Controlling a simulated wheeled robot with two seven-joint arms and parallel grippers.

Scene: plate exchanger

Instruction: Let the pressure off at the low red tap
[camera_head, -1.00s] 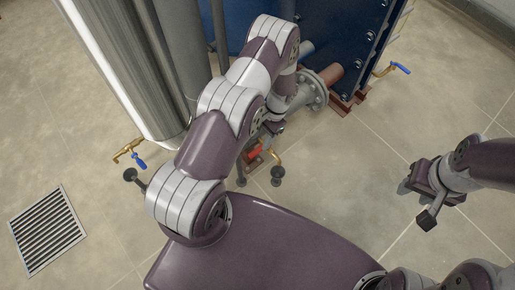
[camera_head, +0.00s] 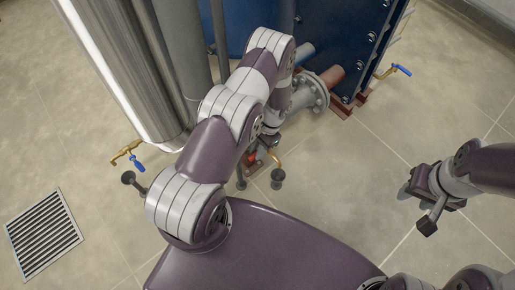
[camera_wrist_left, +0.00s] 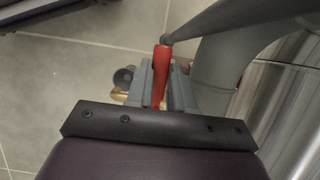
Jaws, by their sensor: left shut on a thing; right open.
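The low red tap handle (camera_wrist_left: 160,75) stands between the two fingers of my left gripper (camera_wrist_left: 160,92) in the left wrist view. The fingers are shut on the handle. In the head view a small part of the red handle (camera_head: 251,159) shows low near the floor, just below my left gripper (camera_head: 263,148); my left arm hides much of the area. A brass outlet pipe (camera_head: 278,157) bends beside it. My right gripper (camera_head: 428,205) is open and empty over bare floor at the right.
A blue-handled brass tap (camera_head: 136,161) sits at the left below a shiny column (camera_head: 125,70). Another blue-handled tap (camera_head: 400,69) is on the blue exchanger (camera_head: 345,45). A flanged pipe (camera_head: 312,92) is close to my left gripper. A floor grate (camera_head: 43,235) lies lower left.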

